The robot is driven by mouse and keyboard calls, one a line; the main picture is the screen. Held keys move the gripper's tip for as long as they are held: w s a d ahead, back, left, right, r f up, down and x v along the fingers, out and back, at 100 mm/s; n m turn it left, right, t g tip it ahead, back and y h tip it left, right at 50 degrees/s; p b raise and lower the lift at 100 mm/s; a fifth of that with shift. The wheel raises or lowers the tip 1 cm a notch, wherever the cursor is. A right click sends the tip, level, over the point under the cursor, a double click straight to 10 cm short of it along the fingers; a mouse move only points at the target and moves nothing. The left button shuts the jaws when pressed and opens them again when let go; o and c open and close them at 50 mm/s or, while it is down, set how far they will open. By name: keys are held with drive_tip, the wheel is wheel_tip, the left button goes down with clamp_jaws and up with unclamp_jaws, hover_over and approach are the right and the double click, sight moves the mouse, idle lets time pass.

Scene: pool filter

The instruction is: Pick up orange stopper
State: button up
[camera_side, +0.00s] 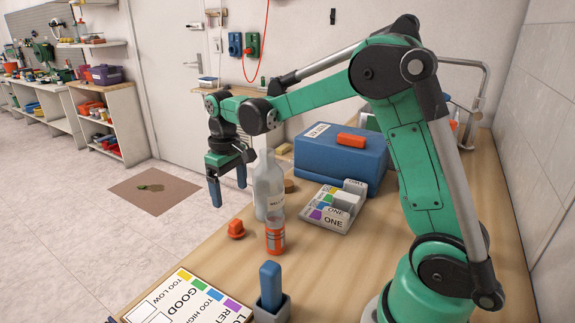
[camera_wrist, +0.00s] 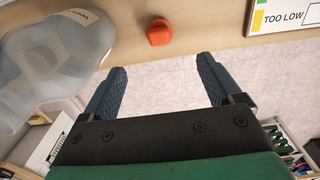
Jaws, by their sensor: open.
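The orange stopper (camera_side: 236,229) sits on the wooden table near its left edge, left of the clear bottle. In the wrist view the stopper (camera_wrist: 159,32) shows near the top middle, beyond the fingertips and roughly between them. My gripper (camera_side: 228,192) is open and empty, with blue fingers pointing down. It hangs above and behind the stopper in the side view, apart from it. The open fingers also show in the wrist view (camera_wrist: 160,72), with table edge and floor between them.
A clear bottle (camera_side: 269,185) stands close right of the stopper, beside an orange-banded vial (camera_side: 275,236). A test chart (camera_side: 180,297) lies at the front, next to a blue object in a grey holder (camera_side: 270,288). A blue case (camera_side: 340,158) stands behind.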

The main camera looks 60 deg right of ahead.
sight(234, 222)
wheel_tip(234, 222, down, 9)
drive_tip(key=shift+f, duration=0.1)
idle(0.3)
clamp_jaws()
